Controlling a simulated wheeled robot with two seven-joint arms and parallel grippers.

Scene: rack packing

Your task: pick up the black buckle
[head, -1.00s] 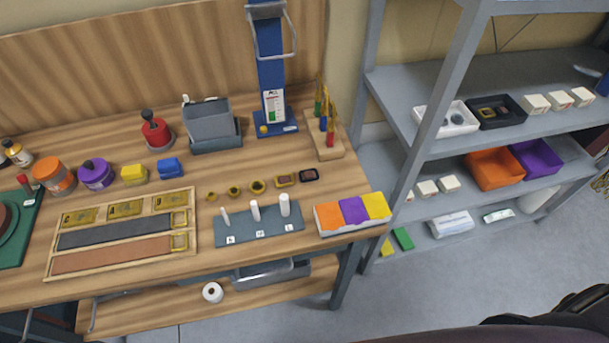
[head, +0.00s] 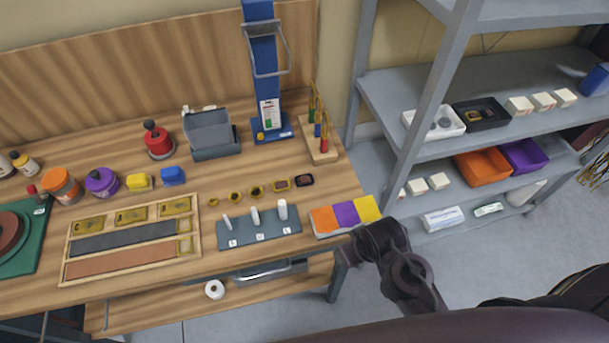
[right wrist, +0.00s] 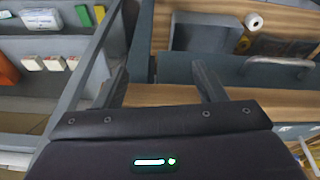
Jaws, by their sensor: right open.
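The black buckle (head: 304,180) is a small dark piece with a reddish-brown middle. It lies flat on the wooden bench, at the right end of a row of brass rings and a brass buckle (head: 280,184). My right gripper (right wrist: 162,85) is open and empty in the right wrist view. In the head view my right arm is at the bench's front right corner, below and to the right of the buckle and apart from it. The buckle does not show in the right wrist view. My left gripper is not in view.
A grey peg block (head: 258,233) with white pegs stands in front of the buckle, and a tray of orange, purple and yellow blocks (head: 345,213) at its front right. A stand with upright tools (head: 320,148) is behind. Grey shelves (head: 385,95) rise on the right.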

